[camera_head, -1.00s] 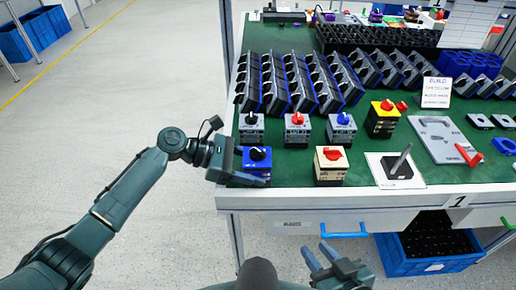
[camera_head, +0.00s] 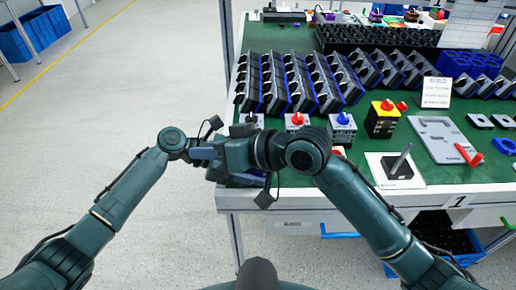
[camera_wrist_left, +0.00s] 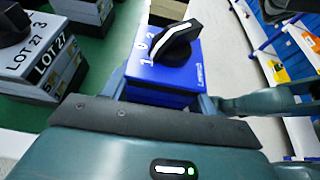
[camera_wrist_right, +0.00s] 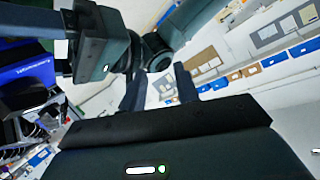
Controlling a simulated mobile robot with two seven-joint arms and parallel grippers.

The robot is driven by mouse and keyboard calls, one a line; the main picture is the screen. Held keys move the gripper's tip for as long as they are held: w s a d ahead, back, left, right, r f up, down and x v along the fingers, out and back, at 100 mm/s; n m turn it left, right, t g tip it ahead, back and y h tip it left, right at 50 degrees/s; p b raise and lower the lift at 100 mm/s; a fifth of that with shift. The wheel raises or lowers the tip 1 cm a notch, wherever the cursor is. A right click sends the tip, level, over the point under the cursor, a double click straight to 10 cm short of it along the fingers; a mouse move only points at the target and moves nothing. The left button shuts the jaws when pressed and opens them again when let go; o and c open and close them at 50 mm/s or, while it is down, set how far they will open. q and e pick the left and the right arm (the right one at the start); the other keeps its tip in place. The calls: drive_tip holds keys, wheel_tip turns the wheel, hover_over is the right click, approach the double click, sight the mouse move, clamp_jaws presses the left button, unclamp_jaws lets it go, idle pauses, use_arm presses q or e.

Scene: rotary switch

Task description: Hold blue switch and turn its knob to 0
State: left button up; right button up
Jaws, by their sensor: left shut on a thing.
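The blue switch (camera_wrist_left: 165,75) has a black knob (camera_wrist_left: 180,42) with a white stripe and the marks 1, 0 and 2 on its top face. The stripe's lower-left end lies near 1 and 0; I cannot tell exactly which. My left gripper (camera_wrist_left: 165,103) is shut on the switch body, a finger on each side. My right gripper (camera_wrist_right: 158,92) is open and empty, its fingers apart. In the right wrist view, the blue switch (camera_wrist_right: 28,68) appears at the left, outside the fingers. In the head view, my right arm and gripper (camera_head: 202,153) hide the switch.
A grey switch with a red knob (camera_head: 298,120), a grey one with a blue knob (camera_head: 342,127) and a yellow one (camera_head: 382,118) stand on the green table (camera_head: 450,185). Open floor (camera_head: 100,100) lies to the left.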

drive_tip(key=g+h, duration=0.1)
wheel_tip(320, 180, up, 5)
drive_tip(key=g+h, duration=0.2)
drive_tip(key=h, duration=0.8)
hover_over(261, 173)
drive_tip(key=w, duration=0.3)
drive_tip(key=shift+n, duration=0.4)
drive_tip(key=shift+s+a+f, duration=0.1)
drive_tip(key=shift+f, duration=2.1)
drive_tip(key=shift+s+a+f, duration=0.1)
drive_tip(key=shift+f, duration=2.05)
clamp_jaws()
